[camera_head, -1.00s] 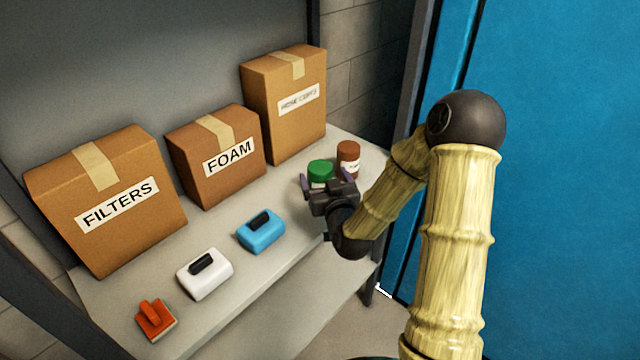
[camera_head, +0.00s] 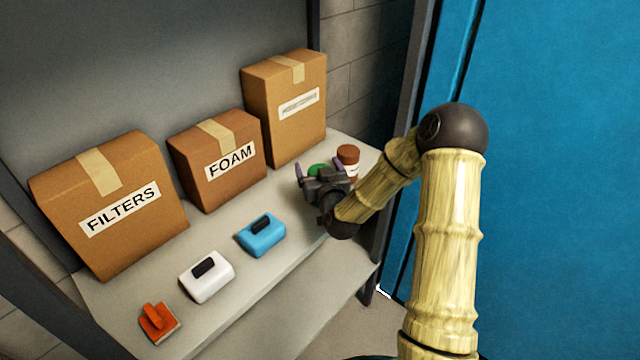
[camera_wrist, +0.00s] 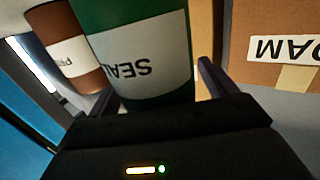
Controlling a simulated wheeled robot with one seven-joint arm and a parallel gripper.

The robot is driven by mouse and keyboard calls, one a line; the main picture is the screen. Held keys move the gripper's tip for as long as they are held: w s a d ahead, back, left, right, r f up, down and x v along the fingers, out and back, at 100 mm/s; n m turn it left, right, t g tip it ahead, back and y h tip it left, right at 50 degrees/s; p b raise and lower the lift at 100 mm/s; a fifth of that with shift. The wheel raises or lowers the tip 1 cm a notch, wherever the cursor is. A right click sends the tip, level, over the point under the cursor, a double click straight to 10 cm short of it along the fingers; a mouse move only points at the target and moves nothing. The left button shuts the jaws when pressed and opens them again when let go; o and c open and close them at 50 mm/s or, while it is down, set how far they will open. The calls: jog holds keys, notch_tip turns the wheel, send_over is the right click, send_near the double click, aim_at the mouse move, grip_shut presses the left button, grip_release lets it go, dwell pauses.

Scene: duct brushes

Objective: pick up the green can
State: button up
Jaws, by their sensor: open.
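The green can (camera_head: 316,169) stands on the shelf, mostly hidden behind my gripper in the head view. In the wrist view the green can (camera_wrist: 140,50), with a white label reading "SEAL", fills the upper middle, close in front of the gripper body. My gripper (camera_head: 326,172) is open, with one finger on either side of the can. In the wrist view the fingers of my gripper (camera_wrist: 155,85) show left and right of the can; I cannot tell whether either touches it.
A brown can (camera_head: 348,158) stands just right of the green can. Cardboard boxes marked FILTERS (camera_head: 110,205) and FOAM (camera_head: 215,160), and a taller box (camera_head: 285,105), line the back.

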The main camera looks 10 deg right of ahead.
dwell(0.4)
jog(key=c, duration=1.2)
jog(key=shift+r, duration=0.15)
jog(key=shift+c, duration=0.2)
notch_tip(320, 180, up, 10)
jog(key=shift+f+b, duration=0.1)
jog(key=shift+b, duration=0.4)
